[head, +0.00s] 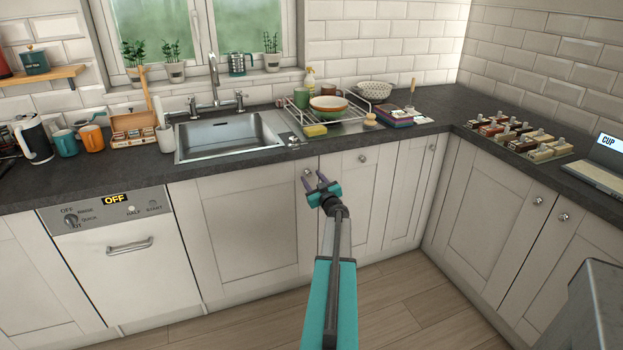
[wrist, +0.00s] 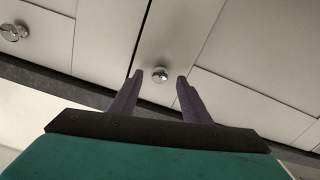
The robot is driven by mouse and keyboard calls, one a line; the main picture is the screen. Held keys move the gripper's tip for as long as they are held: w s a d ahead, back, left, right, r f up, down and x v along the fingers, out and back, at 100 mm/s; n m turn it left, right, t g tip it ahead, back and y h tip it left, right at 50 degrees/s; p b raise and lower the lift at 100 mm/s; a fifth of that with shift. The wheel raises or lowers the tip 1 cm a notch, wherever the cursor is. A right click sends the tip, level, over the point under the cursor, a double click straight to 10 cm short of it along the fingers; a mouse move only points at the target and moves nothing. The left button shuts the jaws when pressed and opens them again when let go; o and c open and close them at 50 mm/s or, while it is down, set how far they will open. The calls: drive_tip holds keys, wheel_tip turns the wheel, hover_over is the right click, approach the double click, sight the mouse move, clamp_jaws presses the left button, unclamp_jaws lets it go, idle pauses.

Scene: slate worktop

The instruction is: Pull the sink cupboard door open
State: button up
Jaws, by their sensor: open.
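The sink cupboard door (head: 245,232) is a pale panelled door below the sink and looks shut. Its round metal knob (head: 307,172) is near its upper right corner. My gripper (head: 315,178) is open in front of that corner, its purple fingers pointing at the door front. In the wrist view the knob (wrist: 160,73) shows between the two fingertips, with a gap on each side. The fingers do not visibly touch it. I cannot tell exactly how deep the fingertips reach around it.
A neighbouring door with its own knob (head: 362,159) is just to the right; that knob also shows in the wrist view (wrist: 14,31). The dark worktop (head: 400,133) overhangs above. A dishwasher (head: 122,255) stands left. The wooden floor (head: 400,300) in front is clear.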

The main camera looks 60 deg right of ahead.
drive_tip(key=shift+w+d, duration=0.35)
drive_tip(key=shift+w, duration=0.05)
clamp_jaws()
